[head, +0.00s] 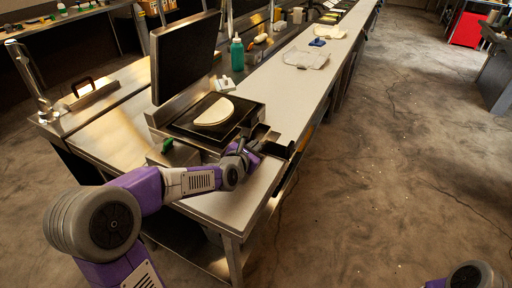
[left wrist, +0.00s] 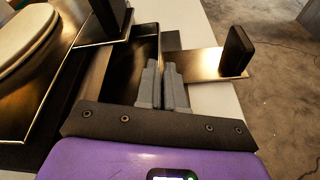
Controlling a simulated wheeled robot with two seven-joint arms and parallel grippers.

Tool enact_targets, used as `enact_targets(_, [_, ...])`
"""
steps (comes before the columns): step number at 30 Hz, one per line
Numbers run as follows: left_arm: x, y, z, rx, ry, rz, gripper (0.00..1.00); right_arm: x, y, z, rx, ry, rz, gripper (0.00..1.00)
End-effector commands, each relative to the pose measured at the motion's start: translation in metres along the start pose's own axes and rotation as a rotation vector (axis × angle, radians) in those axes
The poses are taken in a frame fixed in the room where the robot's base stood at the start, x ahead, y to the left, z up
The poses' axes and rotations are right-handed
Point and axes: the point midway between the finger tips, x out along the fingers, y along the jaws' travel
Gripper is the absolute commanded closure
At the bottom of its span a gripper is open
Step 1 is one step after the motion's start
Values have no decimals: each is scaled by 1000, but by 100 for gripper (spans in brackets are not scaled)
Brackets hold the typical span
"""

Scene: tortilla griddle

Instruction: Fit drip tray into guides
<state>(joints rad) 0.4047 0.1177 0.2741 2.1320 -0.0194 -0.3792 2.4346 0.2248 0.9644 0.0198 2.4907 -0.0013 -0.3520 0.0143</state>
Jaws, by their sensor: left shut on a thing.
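The griddle (head: 180,128) stands on the counter with its lid raised and a folded tortilla (head: 214,111) on its dark plate. My left gripper (head: 253,151) is at the griddle's front right side, low over the counter. In the left wrist view its grey fingers (left wrist: 164,88) are close together on the near right wall of a dark, deep trough, which looks like the drip tray (left wrist: 128,70). Metal plates with upright black blocks, perhaps the guides, lie left (left wrist: 100,35) and right (left wrist: 215,62) of it. I cannot tell whether the tray touches them. My right gripper is out of view.
A green bottle (head: 237,54) and a small white block (head: 225,84) stand behind the griddle. The floor at right is open.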

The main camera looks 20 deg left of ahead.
Motion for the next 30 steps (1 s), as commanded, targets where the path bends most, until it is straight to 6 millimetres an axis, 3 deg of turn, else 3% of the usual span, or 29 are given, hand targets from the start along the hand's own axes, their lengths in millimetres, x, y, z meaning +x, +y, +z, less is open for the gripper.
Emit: enact_targets(30, [0, 7, -1, 1, -2, 2, 100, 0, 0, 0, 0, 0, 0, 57])
